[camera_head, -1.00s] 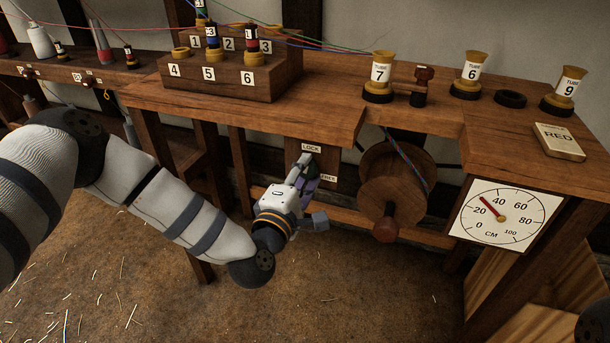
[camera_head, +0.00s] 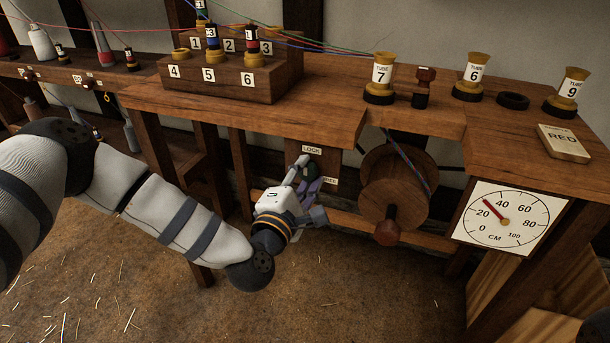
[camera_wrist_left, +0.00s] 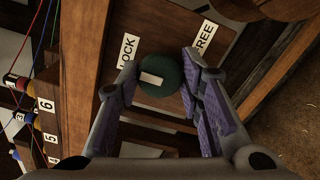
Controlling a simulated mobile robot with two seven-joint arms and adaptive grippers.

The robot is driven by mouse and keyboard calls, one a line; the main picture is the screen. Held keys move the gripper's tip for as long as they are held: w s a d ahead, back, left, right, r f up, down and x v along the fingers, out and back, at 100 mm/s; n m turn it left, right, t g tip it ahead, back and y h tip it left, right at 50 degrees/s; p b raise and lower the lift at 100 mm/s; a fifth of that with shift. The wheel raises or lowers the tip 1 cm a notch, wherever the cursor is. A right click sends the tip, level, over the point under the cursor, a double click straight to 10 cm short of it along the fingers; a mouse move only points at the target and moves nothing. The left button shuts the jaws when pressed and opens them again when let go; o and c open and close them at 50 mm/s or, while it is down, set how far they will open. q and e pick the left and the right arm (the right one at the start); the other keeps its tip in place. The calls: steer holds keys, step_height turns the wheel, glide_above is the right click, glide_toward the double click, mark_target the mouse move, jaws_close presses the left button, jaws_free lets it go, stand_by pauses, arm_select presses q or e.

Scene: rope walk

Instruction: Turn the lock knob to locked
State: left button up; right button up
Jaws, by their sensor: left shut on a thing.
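The lock knob (camera_wrist_left: 160,77) is dark green and round with a white mark, seen in the left wrist view. The mark lies on the side nearer the LOCK label (camera_wrist_left: 118,66); the FREE label (camera_wrist_left: 203,40) is on the other side. My left gripper (camera_wrist_left: 159,88) is shut on the knob, a purple-padded finger on each side. In the head view the left gripper (camera_head: 307,172) is at the small panel under the bench, and its fingers hide most of the knob. My right gripper is not in view.
The wooden reel (camera_head: 375,190) with its crank handle (camera_head: 387,233) is just right of the left gripper. The bench top (camera_head: 300,95) overhangs above it. A CM dial (camera_head: 500,222) hangs further right. The floor (camera_head: 330,290) below is open.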

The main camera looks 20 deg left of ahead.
arm_select(q)
steer(key=o, duration=1.1)
steer(key=shift+d, duration=0.1)
steer(key=shift+o, duration=0.2)
steer(key=shift+s, duration=0.1)
steer(key=s, duration=1.2)
steer(key=shift+a, duration=0.25)
steer(key=shift+w, duration=0.1)
